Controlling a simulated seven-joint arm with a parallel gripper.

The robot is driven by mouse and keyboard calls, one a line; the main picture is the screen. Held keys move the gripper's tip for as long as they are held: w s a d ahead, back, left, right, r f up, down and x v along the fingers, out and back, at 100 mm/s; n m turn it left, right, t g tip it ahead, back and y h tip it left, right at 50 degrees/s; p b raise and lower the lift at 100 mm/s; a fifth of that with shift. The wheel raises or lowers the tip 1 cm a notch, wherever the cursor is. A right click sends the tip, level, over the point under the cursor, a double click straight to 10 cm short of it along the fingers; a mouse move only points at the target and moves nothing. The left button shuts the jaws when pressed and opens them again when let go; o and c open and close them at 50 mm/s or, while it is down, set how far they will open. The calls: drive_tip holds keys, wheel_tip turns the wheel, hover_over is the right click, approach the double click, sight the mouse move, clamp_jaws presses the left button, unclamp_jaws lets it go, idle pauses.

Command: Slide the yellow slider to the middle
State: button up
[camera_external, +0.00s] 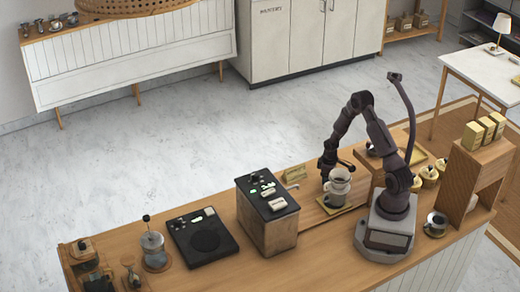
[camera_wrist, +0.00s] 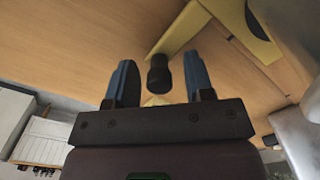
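My gripper (camera_wrist: 160,85) is open in the wrist view, its two blue-grey fingers apart. A black cylindrical knob (camera_wrist: 158,73) shows between the fingers, and nothing is visibly clamped. A yellow strip (camera_wrist: 186,27) runs behind the knob, and a small yellow patch shows below it; this may be the yellow slider, but I cannot tell for certain. In the external view my gripper (camera_external: 325,167) is low over the counter, just left of a silver cup-like vessel (camera_external: 339,185). The slider cannot be made out clearly there, and the gripper's fingertips are too small to judge.
The vessel stands on a yellowish base (camera_external: 335,207), close to my gripper's right. A boxy machine (camera_external: 268,212) stands to the left, with a dark scale-like plate (camera_external: 203,234) beyond it. A wooden shelf unit (camera_external: 475,175) and yellow-lidded jars (camera_external: 429,174) are right of my arm.

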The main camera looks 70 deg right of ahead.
wheel_tip(320, 180, up, 7)
drive_tip(key=shift+r, duration=0.1)
drive_tip(key=shift+s+d+r, duration=0.1)
drive_tip(key=shift+s+r, duration=0.1)
drive_tip(key=shift+r, duration=0.25)
